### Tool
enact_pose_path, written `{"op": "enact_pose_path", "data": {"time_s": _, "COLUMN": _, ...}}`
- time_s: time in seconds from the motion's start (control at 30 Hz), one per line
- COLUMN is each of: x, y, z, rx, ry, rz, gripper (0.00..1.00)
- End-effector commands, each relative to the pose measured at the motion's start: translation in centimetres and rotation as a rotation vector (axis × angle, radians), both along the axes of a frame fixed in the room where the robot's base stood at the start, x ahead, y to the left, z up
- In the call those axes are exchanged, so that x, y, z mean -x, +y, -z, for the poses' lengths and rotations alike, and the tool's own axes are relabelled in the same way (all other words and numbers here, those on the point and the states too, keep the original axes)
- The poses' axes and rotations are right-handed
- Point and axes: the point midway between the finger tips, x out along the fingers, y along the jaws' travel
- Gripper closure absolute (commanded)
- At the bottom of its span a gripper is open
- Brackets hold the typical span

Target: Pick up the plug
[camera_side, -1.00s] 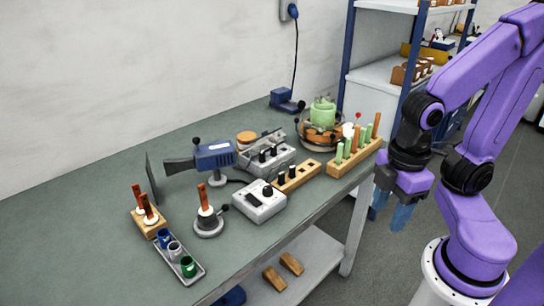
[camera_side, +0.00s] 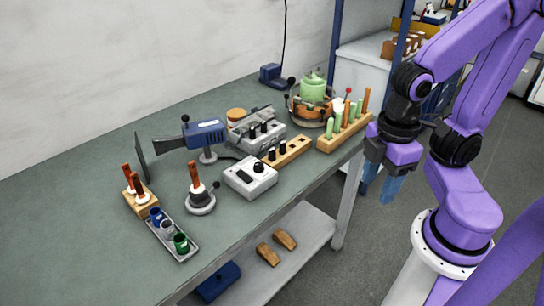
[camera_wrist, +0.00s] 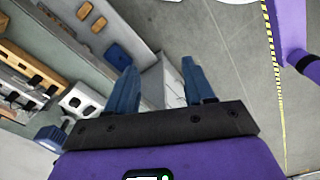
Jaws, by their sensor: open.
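My gripper (camera_side: 378,188) hangs off the table's front right edge, fingers pointing down, open and empty. In the wrist view its two blue fingers (camera_wrist: 159,70) are apart with nothing between them. I cannot tell for sure which piece is the plug. Dark plug-like pieces (camera_side: 272,154) stand in a wooden strip (camera_side: 295,150) on the table. Green and orange upright pegs (camera_side: 345,115) stand in a wooden rack (camera_side: 328,144) near the right end, left of my gripper. Nothing touches the gripper.
Wooden blocks (camera_side: 268,254) lie on the lower shelf. A shelving unit (camera_side: 363,70) stands behind.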

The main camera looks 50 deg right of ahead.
Motion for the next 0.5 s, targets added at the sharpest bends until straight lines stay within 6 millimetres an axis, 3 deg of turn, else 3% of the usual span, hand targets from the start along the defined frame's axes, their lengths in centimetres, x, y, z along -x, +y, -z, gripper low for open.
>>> {"op": "enact_pose_path", "data": {"time_s": 0.37, "x": -0.01, "y": 0.0, "z": 0.0, "rx": 0.0, "ry": 0.0, "rz": 0.0, "gripper": 0.46}}
{"op": "enact_pose_path", "data": {"time_s": 0.5, "x": -0.94, "y": 0.45, "z": -0.24, "rx": 0.004, "ry": -0.003, "rz": -0.015, "gripper": 0.46}}
